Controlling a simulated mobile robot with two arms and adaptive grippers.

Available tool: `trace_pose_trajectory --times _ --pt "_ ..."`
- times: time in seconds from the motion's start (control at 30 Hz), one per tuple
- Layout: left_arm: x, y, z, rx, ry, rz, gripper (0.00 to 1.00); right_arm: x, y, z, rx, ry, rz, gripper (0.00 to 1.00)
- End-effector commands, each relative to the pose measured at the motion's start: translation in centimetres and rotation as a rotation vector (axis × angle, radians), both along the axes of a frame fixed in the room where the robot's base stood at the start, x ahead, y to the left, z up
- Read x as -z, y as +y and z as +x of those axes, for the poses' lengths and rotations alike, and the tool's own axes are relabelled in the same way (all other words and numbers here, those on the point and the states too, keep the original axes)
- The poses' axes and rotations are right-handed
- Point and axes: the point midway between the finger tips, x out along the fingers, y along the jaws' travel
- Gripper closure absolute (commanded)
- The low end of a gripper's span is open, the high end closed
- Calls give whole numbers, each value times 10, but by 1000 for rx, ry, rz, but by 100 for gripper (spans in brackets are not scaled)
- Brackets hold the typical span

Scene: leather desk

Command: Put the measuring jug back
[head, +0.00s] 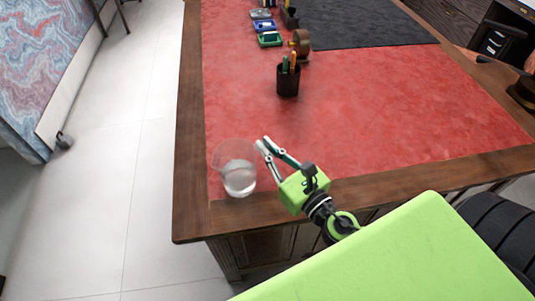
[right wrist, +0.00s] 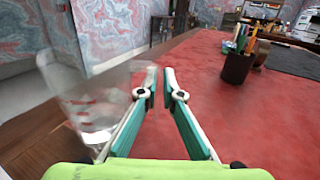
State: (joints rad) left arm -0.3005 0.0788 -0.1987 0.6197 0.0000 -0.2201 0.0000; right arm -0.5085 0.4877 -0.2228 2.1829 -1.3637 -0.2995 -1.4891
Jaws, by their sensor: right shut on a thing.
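The clear measuring jug (head: 238,178) is at the near left corner of the desk in the head view, with clear liquid low in it. In the right wrist view the jug (right wrist: 93,112) is left of the fingers, with faint red marks on its wall. My right gripper (head: 263,143) is at the jug's right side. In the right wrist view its fingertips (right wrist: 159,74) are close together at the jug's near-invisible handle side, shut on it. Whether the jug's base touches the desk is hard to tell. My left gripper is not in view.
The desk has a red leather top (head: 370,110) with a wooden edge (head: 190,150). A black pen cup (head: 288,82), a tape dispenser (head: 301,44) and several small boxes (head: 267,30) stand farther back. A dark mat (head: 360,22) lies behind. The middle leather is clear.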

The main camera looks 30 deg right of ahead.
Motion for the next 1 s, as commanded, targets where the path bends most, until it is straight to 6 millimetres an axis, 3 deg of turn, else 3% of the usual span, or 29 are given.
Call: trace_pose_trajectory --times 0.1,0.5,0.57,0.6,1.0 --pt "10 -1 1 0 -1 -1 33 12 -1 0 2 -2 1 100" --pt "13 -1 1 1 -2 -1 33 15 0 0 1 -3 1 100" --pt "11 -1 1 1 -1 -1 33 15 0 0 1 0 -1 81" --pt "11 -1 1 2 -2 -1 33 15 0 0 1 0 -1 77" --pt "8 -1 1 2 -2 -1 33 11 0 0 1 -1 -1 77"
